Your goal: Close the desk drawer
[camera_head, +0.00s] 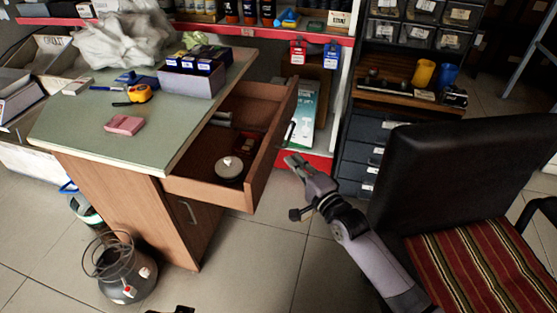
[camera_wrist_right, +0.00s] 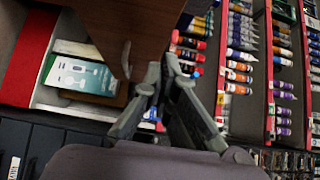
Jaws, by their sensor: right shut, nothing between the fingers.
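The desk drawer (camera_head: 266,160) is pulled well out of the wooden desk (camera_head: 120,200), its front panel facing right. Its handle (camera_head: 288,133) is on that panel. A round pale object (camera_head: 230,167) and a small dark red box (camera_head: 246,143) lie inside. My right gripper (camera_head: 290,160) is shut and empty, just right of the drawer front, near and below the handle. In the right wrist view the shut fingers (camera_wrist_right: 165,68) are close to the brown drawer front (camera_wrist_right: 140,20); contact cannot be told. A dark tip at the head view's bottom edge may be my left gripper (camera_head: 172,310).
A black chair (camera_head: 440,160) with a striped seat stands right of my right arm. Dark drawer units (camera_head: 365,150) and a red-edged shelf (camera_head: 305,160) stand behind. A wire-topped dark container (camera_head: 128,275) is on the floor before the desk. Tiled floor below the drawer is clear.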

